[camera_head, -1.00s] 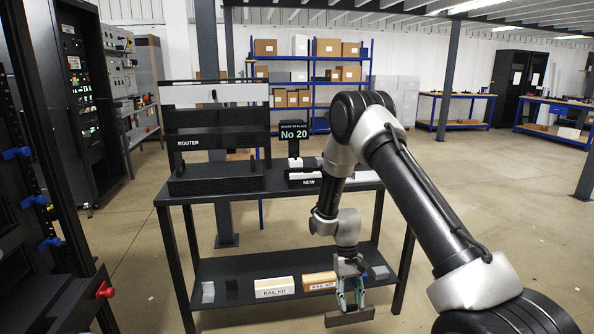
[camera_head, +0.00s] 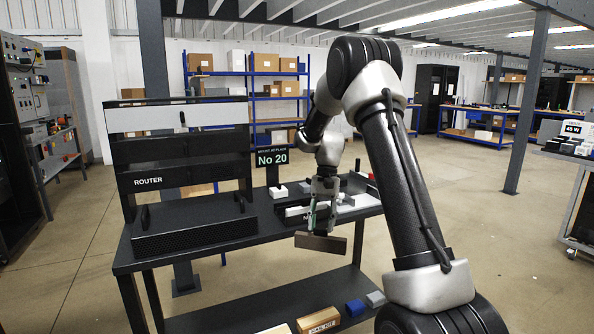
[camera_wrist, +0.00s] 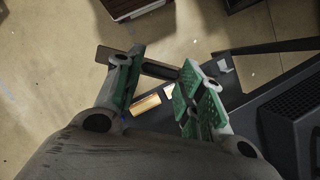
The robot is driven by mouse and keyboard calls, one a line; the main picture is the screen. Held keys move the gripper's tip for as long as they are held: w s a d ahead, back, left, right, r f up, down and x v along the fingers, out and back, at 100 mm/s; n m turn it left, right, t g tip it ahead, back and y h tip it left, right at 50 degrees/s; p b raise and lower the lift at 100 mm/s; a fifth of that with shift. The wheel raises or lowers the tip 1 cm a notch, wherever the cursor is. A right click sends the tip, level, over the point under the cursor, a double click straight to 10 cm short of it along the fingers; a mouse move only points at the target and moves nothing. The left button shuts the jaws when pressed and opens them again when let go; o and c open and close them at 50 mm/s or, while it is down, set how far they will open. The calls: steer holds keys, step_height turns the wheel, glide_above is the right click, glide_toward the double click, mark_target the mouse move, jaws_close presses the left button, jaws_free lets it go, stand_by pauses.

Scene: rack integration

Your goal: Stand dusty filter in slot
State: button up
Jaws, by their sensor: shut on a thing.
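The dusty filter, a flat grey-brown bar (camera_head: 320,243), hangs roughly level from my gripper (camera_head: 322,220). My gripper is shut on it, in front of the table's near edge at about tabletop height in the head view. In the wrist view, the bar (camera_wrist: 160,70) passes between the green finger pads of my gripper (camera_wrist: 160,82), and its left end sticks out past one finger. A dark tray (camera_head: 293,212) with pale pieces lies on the tabletop behind my gripper, partly hidden by it. I cannot tell which opening is the slot.
The black router rack unit (camera_head: 180,160) stands on the left of the black table (camera_head: 135,258). A "No 20" sign (camera_head: 271,158) and white holder (camera_head: 278,191) stand near the tray. The lower shelf holds a rail kit box (camera_head: 319,320) and a blue block (camera_head: 355,307).

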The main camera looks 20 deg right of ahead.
steer(key=s+d+r+m+t+h, duration=0.1)
steer(key=s+r+m+t, duration=0.2)
steer(key=m, duration=1)
steer(key=s+d+r+m+t+h, duration=0.1)
steer(key=r+m+t, duration=0.4)
steer(key=m, duration=0.8)
step_height(320, 180, up, 2)
steer(key=shift+s+d+r+m, duration=0.1)
steer(key=shift+s+d+m, duration=0.25)
steer(key=shift+s, duration=0.55)
steer(key=shift+m+h, duration=0.3)
steer(key=shift+m, duration=0.05)
